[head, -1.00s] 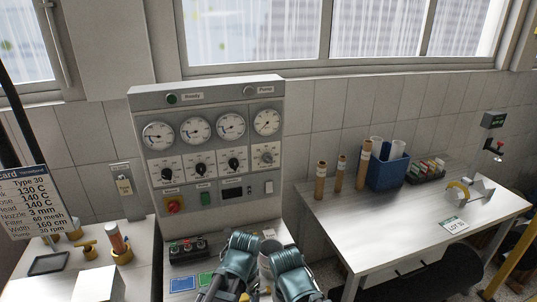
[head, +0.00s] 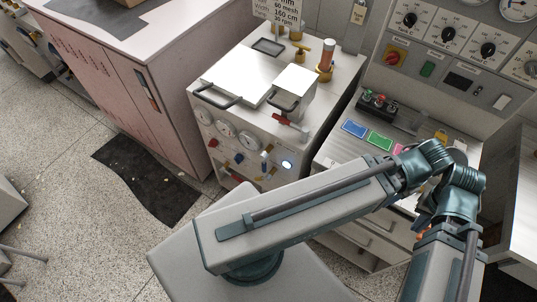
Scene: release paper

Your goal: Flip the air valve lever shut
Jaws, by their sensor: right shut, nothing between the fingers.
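A white machine (head: 240,126) stands left of centre in the head view. A red lever (head: 289,122) sits at its upper front edge. Lower on its front are a small red handle (head: 213,143) and blue handles (head: 238,157). I cannot tell from the labels which one is the air valve lever. My right gripper (head: 425,233) is at the lower right, mostly hidden by my arm links, shut and empty. It is well apart from the machine's handles. My left gripper is not visible.
Several gauges (head: 223,128) and a lit round button (head: 287,165) are on the machine front. Brass fittings (head: 302,51) stand on top. A pink cabinet (head: 120,75) is at left, a control panel (head: 455,45) at upper right. Speckled floor (head: 60,130) is open at left.

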